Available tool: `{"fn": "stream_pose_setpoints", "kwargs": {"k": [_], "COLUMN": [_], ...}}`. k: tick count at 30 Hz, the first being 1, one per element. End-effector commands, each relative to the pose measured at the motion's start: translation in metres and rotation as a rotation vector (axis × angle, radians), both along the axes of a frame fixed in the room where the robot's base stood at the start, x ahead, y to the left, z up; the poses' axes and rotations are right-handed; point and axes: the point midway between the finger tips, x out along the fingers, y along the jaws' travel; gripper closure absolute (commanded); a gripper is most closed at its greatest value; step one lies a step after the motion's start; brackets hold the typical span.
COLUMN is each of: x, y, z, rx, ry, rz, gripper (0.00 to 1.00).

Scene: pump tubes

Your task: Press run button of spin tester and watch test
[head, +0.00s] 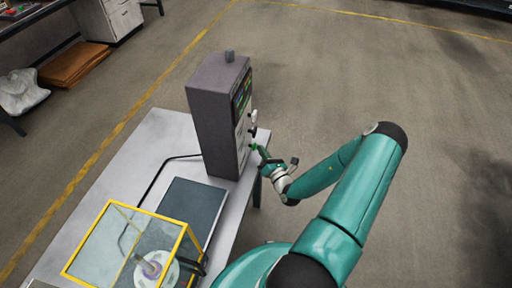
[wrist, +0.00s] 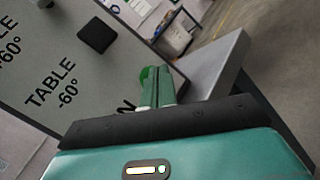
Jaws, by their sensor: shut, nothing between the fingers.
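The spin tester's tall grey control cabinet (head: 212,120) stands upright on a light table, its panel facing right. My gripper (head: 262,153) is shut and empty, beside the lower part of the panel.
A yellow-framed clear enclosure (head: 113,210) with a pale round disc (head: 157,270) stands on the table's near end. A dark flat plate (head: 190,212) and a black cable lie between it and the cabinet. The floor (head: 330,75) behind and right is clear.

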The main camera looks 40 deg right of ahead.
Motion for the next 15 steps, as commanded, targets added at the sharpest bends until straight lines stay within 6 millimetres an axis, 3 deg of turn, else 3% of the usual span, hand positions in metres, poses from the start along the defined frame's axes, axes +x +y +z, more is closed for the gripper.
{"fn": "stream_pose_setpoints", "kwargs": {"k": [15], "x": [0.0049], "y": [0.0039], "z": [0.0001], "rx": [0.001], "ry": [-0.001], "rz": [0.001], "gripper": [1.0]}}
